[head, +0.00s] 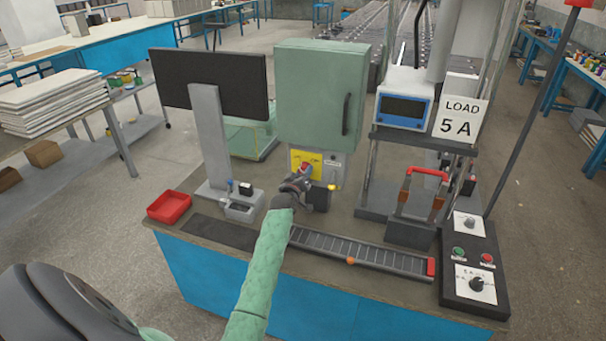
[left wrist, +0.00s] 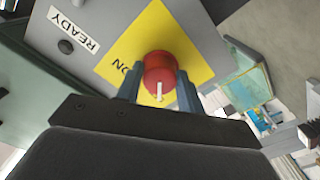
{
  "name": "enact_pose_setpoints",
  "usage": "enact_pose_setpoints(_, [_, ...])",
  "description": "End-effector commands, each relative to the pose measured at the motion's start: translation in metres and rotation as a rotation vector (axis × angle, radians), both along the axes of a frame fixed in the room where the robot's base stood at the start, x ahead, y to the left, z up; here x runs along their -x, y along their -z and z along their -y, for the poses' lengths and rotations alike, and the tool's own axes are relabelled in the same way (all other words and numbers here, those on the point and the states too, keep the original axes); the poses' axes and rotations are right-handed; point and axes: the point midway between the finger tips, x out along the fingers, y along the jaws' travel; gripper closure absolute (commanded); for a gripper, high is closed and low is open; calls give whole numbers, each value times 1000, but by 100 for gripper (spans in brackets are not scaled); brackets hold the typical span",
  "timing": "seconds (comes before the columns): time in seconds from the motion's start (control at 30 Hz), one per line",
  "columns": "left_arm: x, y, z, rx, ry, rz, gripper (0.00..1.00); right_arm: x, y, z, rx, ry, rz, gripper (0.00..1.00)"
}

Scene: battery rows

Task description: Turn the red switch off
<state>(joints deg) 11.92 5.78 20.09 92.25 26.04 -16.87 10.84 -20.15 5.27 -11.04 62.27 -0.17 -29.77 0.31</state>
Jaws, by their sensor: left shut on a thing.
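The red switch (left wrist: 159,72) is a round red knob with a white mark, on a yellow plate (left wrist: 125,50). In the left wrist view the word ON shows on the plate beside the knob. My left gripper (left wrist: 160,88) has its two fingers on either side of the knob and is shut on it. In the head view the red switch (head: 306,167) sits on its yellow plate below the green cabinet, and my left gripper (head: 300,182) reaches it from the front, hiding part of it. My right gripper is in neither view.
The green cabinet (head: 318,92) stands above the switch, with a monitor (head: 222,83) to its left. A red tray (head: 169,206), a slide rail (head: 355,250) and a control box (head: 474,270) are on the bench. A READY label (left wrist: 73,30) is beside the plate.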

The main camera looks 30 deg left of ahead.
Motion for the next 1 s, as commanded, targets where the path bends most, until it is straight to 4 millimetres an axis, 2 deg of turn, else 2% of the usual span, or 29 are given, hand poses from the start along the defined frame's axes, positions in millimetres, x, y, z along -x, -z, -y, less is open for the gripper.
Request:
enact_pose_setpoints(0.13, [0, 2, 0, 1, 0, -2, 85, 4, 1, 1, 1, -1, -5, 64])
enact_pose_setpoints(0.17, [0, 2, 0, 1, 0, -2, 57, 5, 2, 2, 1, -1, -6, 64])
enact_pose_setpoints(0.23, [0, 1, 0, 1, 0, -2, 43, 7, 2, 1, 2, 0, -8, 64])
enact_pose_setpoints(0.27, [0, 1, 0, 1, 0, -2, 41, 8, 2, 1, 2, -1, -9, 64])
enact_pose_setpoints(0.67, [7, 2, 2, -1, 0, 0, 41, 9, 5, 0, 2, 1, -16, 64])
enact_pose_setpoints(0.77, [18, 4, 5, 0, 1, -1, 41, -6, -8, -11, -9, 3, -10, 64])
enact_pose_setpoints(1.0, [51, 4, 12, -1, 0, 0, 41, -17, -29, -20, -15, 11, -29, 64])
